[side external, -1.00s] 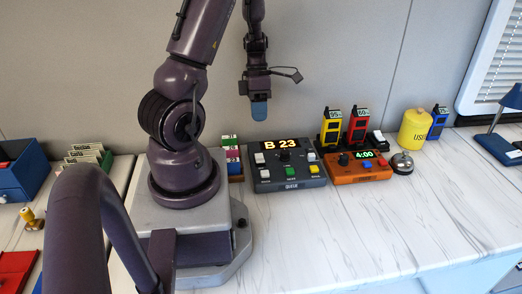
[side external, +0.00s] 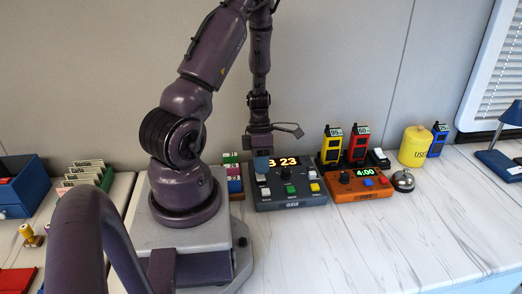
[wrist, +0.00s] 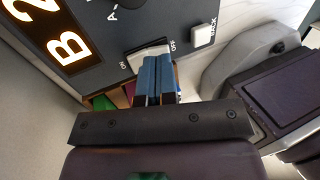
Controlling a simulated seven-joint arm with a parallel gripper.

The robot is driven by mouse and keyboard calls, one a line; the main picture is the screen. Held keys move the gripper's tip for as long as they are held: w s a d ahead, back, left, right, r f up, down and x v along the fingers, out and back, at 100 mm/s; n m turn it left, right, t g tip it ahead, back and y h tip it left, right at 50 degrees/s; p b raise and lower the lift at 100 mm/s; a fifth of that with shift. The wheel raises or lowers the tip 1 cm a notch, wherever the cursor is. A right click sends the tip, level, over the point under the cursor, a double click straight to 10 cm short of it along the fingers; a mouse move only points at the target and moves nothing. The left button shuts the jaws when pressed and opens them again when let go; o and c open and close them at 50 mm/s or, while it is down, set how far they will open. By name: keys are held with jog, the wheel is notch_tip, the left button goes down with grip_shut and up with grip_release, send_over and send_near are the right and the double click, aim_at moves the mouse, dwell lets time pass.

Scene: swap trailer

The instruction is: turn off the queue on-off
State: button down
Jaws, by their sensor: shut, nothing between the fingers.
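The queue box (side external: 291,203) is a dark grey console with a lit display (side external: 287,162), partly covered by my gripper in the side view. In the wrist view the display (wrist: 62,42) reads B 2, cut off by the frame edge. The white on-off rocker (wrist: 146,52) has ON printed at its left and OFF at its right. My gripper (side external: 262,163) is shut and empty, pointing down over the box's back left corner. In the wrist view its blue fingertips (wrist: 157,66) overlap the rocker's near edge; I cannot tell whether they touch.
A white BACK button (wrist: 204,36) lies right of the rocker in the wrist view. An orange console (side external: 362,188) reading 4:00 stands right of the queue box, with a bell (side external: 403,181) beyond. Coloured boxes (side external: 233,178) stand close at the left. The front counter is clear.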

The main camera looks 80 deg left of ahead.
jog(key=shift+d+f, duration=0.2)
jog(key=shift+f, duration=0.3)
jog(key=shift+d+f+y, duration=0.1)
jog(key=shift+f+y, duration=0.05)
jog(key=shift+y, duration=0.15)
